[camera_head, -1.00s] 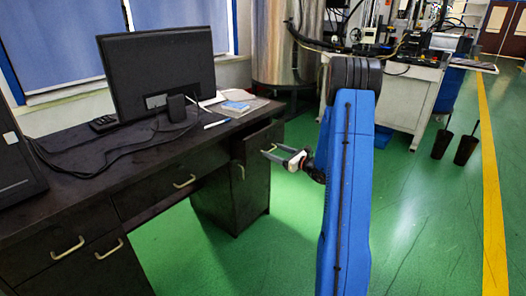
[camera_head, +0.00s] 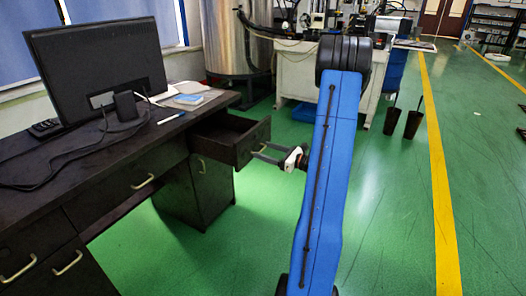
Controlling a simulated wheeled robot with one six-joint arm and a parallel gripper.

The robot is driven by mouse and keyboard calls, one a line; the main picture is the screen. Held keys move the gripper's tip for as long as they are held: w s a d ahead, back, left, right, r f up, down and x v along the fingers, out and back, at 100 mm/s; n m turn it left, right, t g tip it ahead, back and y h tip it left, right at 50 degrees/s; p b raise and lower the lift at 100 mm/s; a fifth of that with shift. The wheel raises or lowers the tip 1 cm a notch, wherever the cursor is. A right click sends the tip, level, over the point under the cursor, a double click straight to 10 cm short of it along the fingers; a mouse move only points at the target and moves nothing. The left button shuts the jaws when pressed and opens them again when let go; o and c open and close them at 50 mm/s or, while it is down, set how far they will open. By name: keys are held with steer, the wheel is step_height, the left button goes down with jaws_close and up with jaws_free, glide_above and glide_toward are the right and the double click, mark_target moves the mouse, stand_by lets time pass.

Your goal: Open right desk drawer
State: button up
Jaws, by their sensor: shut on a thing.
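The right desk drawer (camera_head: 226,149) is dark and stands well out from the right end of the dark desk (camera_head: 112,168). Its open top shows an inside with no object that I can make out. My gripper (camera_head: 261,151) is at the drawer's front face, shut on the drawer handle. The handle itself is mostly hidden by the fingers. Below the drawer, the right cabinet door (camera_head: 212,188) is closed and has its own small handle (camera_head: 202,166).
A monitor (camera_head: 98,70), a blue-and-white booklet (camera_head: 188,99), a pen and cables lie or stand on the desk. A metal tank (camera_head: 238,42) and a white workbench (camera_head: 305,82) stand behind. Two dark bins (camera_head: 402,122) stand right. The green floor (camera_head: 395,215) is clear.

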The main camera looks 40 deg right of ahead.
steer(key=o, duration=1.1)
steer(key=v, duration=1.7)
steer(key=shift+s+d, duration=0.1)
steer(key=shift+s, duration=0.1)
